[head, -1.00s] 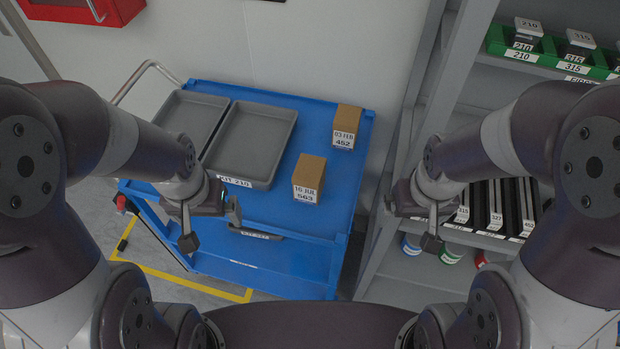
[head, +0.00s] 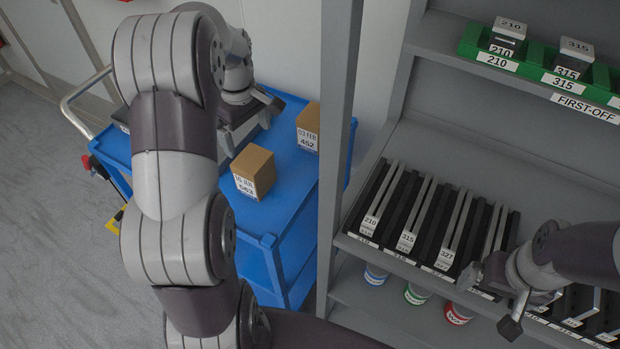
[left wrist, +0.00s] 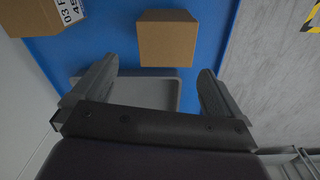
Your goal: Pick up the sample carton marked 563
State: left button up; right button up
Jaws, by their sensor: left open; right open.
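The carton marked 563 (head: 254,172) is a brown box with a white label, standing on the blue cart top. In the left wrist view this carton (left wrist: 166,40) lies ahead of the fingers, roughly centred, its label not visible. My left gripper (head: 250,126) is over the cart just beyond the carton. It also shows in the left wrist view (left wrist: 155,84), open, with nothing between its fingers. My right gripper (head: 494,298) is open and empty in front of the shelf rack.
A second carton, marked 452 (head: 308,128), stands behind and to the right of carton 563; it also shows at the left wrist view's top left (left wrist: 40,12). A grey tray (left wrist: 150,92) on the cart is partly hidden by my arm. A shelf upright (head: 338,140) borders the cart's right side.

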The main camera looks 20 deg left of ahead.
aim_at(253, 157)
pick_arm(q)
jog(key=shift+w+d+r+n, duration=0.25)
jog(key=shift+d+r+n, duration=0.2)
jog(key=shift+d+n, duration=0.25)
jog(key=shift+s, duration=0.35)
jog(key=shift+n, duration=0.4)
jog(key=f+b, duration=0.1)
jog(key=a+f+b, duration=0.2)
jog(key=f, duration=0.1)
jog(key=shift+s, duration=0.4)
jog(key=f, duration=0.2)
jog(key=d+f, duration=0.1)
jog(key=shift+w+d+f+p, duration=0.1)
jog(key=shift+w+f+p, duration=0.1)
jog(key=shift+w+p, duration=0.15)
jog(key=f, duration=0.5)
jog(key=shift+s+f+p, duration=0.15)
jog(key=shift+s+p, duration=0.15)
jog(key=shift+s, duration=0.05)
jog(key=shift+w+f, duration=0.15)
jog(key=shift+f, duration=0.1)
jog(key=c, duration=1)
jog(key=shift+r, duration=0.2)
jog(key=shift+c, duration=0.4)
pick_arm(e)
jog(key=shift+s+a+f, duration=0.1)
jog(key=shift+f, duration=0.6)
